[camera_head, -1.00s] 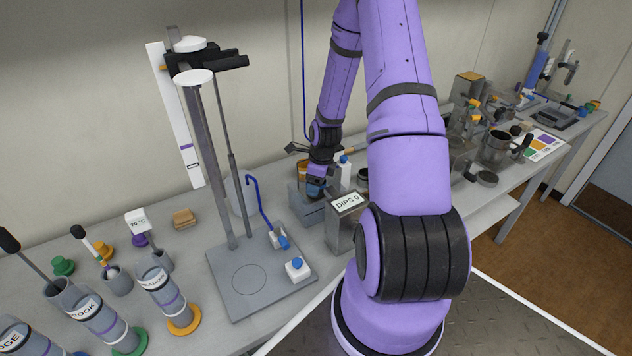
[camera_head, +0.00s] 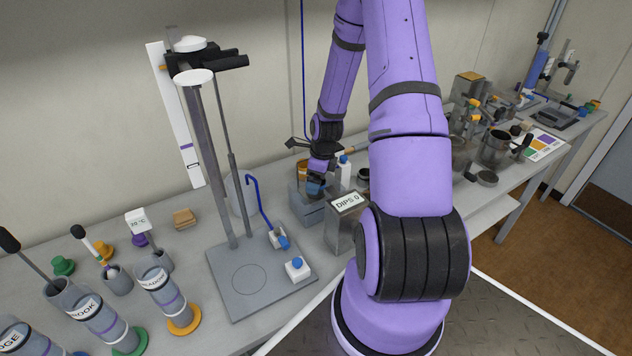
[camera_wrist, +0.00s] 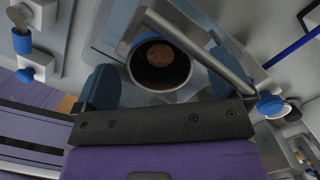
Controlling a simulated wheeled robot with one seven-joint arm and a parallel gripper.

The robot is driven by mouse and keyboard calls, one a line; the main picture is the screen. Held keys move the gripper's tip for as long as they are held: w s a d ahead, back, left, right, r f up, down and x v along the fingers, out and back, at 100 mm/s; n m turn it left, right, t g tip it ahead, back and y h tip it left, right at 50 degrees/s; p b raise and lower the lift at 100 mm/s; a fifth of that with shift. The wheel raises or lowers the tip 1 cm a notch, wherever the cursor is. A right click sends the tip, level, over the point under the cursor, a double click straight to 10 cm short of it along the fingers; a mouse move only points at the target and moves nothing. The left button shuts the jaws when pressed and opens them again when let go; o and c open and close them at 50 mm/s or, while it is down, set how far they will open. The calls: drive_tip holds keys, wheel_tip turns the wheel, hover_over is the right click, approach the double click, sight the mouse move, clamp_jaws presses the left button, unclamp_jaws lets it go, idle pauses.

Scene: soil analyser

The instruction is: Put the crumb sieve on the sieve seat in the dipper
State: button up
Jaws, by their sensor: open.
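My gripper (camera_head: 315,188) is over a grey box-shaped unit (camera_head: 302,203) at the back of the bench, next to the wall. In the wrist view my gripper (camera_wrist: 162,82) is open, with a blue fingertip on each side of a round, open metal cup (camera_wrist: 140,82). The cup has a dark inside and a brown disc at its bottom. I cannot tell whether this cup is the crumb sieve or part of the dipper. The box labelled DIPS 0 (camera_head: 345,228) stands in front of the grey unit. No separate sieve seat is clearly seen.
A metal bar (camera_wrist: 205,48) crosses the wrist view near the cup. A white bottle with a blue cap (camera_head: 344,170) stands right of my gripper. A tall stand (camera_head: 262,290) is to the left, with white blocks on its base. Labelled cylinders (camera_head: 100,322) line the bench's left.

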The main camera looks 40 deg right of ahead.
wheel_tip(320, 180, up, 10)
drive_tip(key=s, duration=0.1)
drive_tip(key=shift+s+d, duration=0.15)
drive_tip(key=shift+d, duration=0.2)
